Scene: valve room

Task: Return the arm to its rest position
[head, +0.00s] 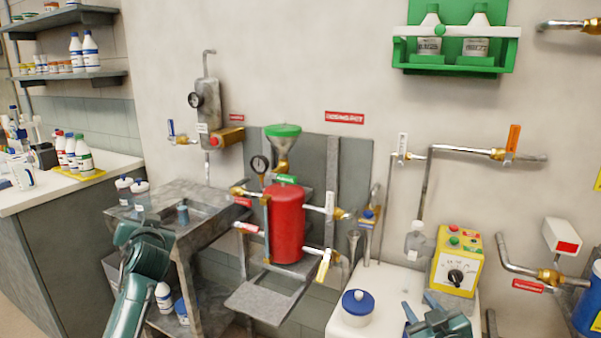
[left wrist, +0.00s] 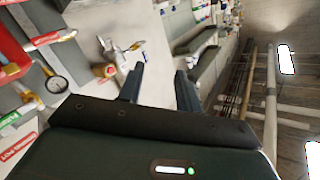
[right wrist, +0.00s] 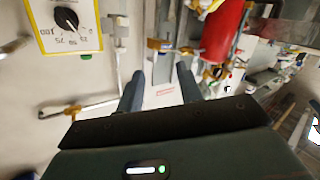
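My right gripper (head: 424,308) is at the bottom right in the head view, in front of the yellow control box. Its two fingers stand apart with nothing between them, as the right wrist view (right wrist: 160,88) also shows. My left arm comes in at the lower left in the head view, in front of the grey metal bench (head: 185,208). The left wrist view shows my left gripper (left wrist: 160,82) with its fingers apart and nothing between them. The left fingertips are hard to make out in the head view.
A red tank (head: 286,222) with valves stands at the centre. A yellow control box (head: 455,262) and a blue-lidded jar (head: 357,303) are on the white counter near my right gripper. White bottles (head: 163,297) stand close to my left arm. A green rack (head: 455,62) hangs above.

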